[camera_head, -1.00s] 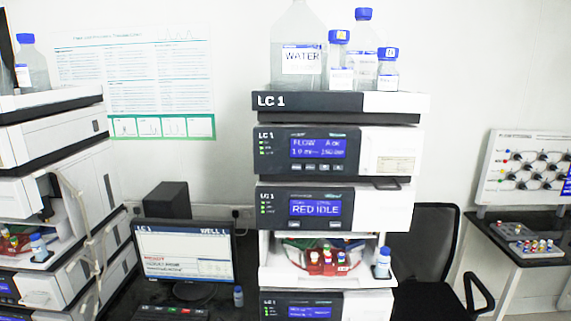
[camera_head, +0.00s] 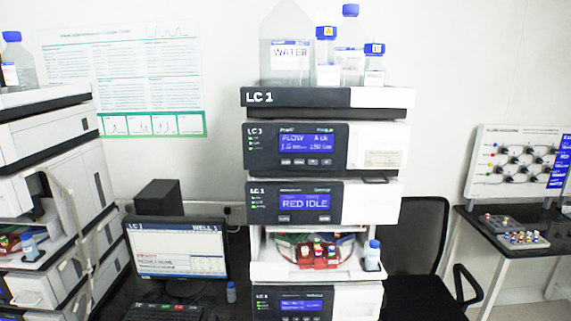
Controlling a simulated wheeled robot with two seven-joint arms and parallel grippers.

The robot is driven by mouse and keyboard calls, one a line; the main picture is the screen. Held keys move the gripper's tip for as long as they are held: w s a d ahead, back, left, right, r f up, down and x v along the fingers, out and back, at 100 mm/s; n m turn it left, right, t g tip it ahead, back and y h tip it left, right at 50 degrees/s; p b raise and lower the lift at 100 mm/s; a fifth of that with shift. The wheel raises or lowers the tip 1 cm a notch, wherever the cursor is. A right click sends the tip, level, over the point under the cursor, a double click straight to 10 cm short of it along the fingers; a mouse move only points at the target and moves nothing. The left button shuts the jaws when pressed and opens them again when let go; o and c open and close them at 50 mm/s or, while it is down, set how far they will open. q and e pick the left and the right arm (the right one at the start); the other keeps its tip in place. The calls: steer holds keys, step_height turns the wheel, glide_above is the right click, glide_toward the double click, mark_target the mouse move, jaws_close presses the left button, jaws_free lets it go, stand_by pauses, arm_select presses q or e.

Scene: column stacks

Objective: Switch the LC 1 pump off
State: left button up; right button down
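The LC 1 stack (camera_head: 378,203) stands in the middle of the view, its top tray (camera_head: 290,97) marked "LC 1". The upper module, the pump (camera_head: 380,146), has a blue display (camera_head: 305,144) that reads "FLOW" with small figures below. The module below (camera_head: 372,203) has a display that reads "RED IDLE". Neither of my grippers is in view.
Bottles (camera_head: 290,50) stand on the top tray. A monitor (camera_head: 178,250) and keyboard (camera_head: 160,311) are left of the stack. A second stack (camera_head: 50,150) stands at the far left. A black chair (camera_head: 415,240) and a side table (camera_head: 520,225) are at the right.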

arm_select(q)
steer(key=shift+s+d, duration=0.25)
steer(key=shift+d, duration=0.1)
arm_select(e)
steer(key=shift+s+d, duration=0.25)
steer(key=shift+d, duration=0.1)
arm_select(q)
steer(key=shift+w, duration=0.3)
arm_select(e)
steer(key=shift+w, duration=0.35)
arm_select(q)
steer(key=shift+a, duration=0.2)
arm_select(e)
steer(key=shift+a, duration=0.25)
